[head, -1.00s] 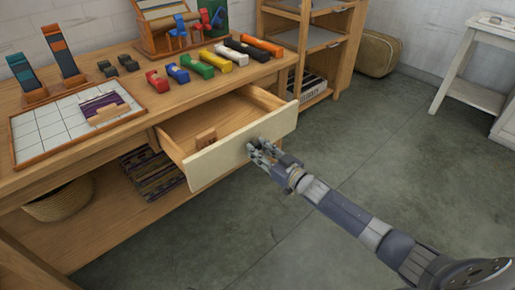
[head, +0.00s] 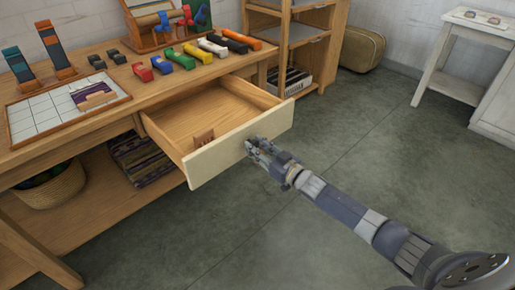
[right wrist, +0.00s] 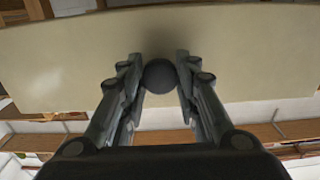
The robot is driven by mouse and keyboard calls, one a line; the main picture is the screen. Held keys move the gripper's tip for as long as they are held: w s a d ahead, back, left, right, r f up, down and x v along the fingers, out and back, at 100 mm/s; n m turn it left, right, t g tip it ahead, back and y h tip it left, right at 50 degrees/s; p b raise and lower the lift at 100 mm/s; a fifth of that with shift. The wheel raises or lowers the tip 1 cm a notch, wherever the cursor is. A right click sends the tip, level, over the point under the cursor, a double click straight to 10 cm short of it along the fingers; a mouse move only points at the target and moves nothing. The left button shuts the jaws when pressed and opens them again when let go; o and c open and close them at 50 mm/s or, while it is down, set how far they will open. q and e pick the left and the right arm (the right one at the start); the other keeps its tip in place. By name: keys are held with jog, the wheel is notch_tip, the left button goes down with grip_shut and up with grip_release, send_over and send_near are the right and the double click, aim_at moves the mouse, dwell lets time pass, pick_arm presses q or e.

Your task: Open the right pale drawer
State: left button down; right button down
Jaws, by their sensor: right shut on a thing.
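The pale drawer (head: 225,150) stands pulled out from the wooden table, its cream front facing me. My right gripper (head: 255,146) is at the front, closed on the dark round knob (right wrist: 160,76). In the right wrist view the knob sits between the fingertips (right wrist: 160,78), against the pale front. My left gripper is not in view.
A white gridded board (head: 42,122) is at left. A basket (head: 55,186) and folded textiles (head: 142,158) sit on the lower shelf.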

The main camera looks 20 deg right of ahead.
jog(key=c, duration=1.2)
grip_release()
jog(key=shift+s, duration=0.1)
jog(key=shift+s+d, duration=0.15)
jog(key=shift+s, duration=0.1)
jog(key=v, duration=1.1)
jog(key=shift+s+r, duration=0.1)
jog(key=shift+s, duration=0.05)
